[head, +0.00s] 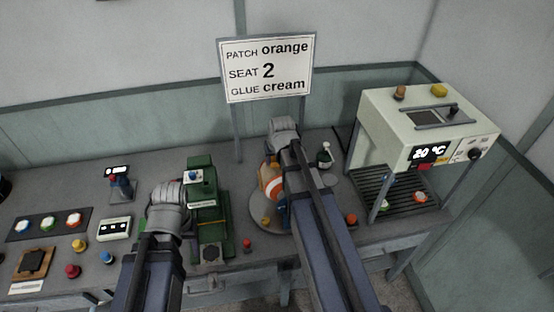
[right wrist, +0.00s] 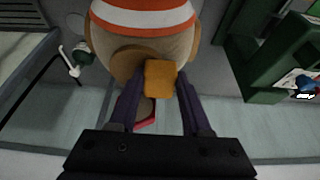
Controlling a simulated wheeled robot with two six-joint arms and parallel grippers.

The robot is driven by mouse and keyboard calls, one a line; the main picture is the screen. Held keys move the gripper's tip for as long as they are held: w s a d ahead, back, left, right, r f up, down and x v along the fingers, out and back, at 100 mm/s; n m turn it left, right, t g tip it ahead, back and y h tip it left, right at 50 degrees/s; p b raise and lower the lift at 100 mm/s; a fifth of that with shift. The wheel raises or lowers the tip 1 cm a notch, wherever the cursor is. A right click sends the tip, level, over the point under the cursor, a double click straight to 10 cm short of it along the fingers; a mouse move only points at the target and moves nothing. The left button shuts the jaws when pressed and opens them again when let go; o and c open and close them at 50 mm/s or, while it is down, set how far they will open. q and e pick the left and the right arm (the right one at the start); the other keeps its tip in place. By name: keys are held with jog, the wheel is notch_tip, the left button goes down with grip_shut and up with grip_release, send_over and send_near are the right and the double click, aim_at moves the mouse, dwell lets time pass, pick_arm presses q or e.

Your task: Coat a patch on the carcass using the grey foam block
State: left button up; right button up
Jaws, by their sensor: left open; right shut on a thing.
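The carcass (head: 272,182) is a round beige body with orange and white bands, standing on a grey round plate (head: 250,215). It fills the top of the right wrist view (right wrist: 145,18). My right gripper (head: 284,128) is over it in the head view and hides part of it. In the right wrist view it is shut on an orange-tan block (right wrist: 160,78), close to the carcass; contact cannot be told. I see no clearly grey foam block; whether this is it is unclear. My left gripper (head: 168,205) is open beside the green press (head: 208,205), its fingertips partly hidden.
A sign (head: 266,68) reads patch orange, seat 2, glue cream. A pale oven (head: 420,115) showing 20 °C stands right, with coloured pieces on its rack. A brown board (head: 24,275), a button panel (head: 48,224) and loose knobs lie left.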

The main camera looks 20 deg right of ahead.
jog(key=shift+s+d, duration=0.15)
jog(key=shift+d, duration=0.35)
jog(key=shift+s+d, duration=0.2)
jog(key=shift+d, duration=0.95)
jog(key=shift+s+d, duration=0.2)
jog(key=shift+d, duration=0.5)
jog(key=shift+s+d, duration=0.15)
jog(key=shift+d, duration=0.55)
notch_tip(320, 180, up, 6)
jog(key=p, duration=0.6)
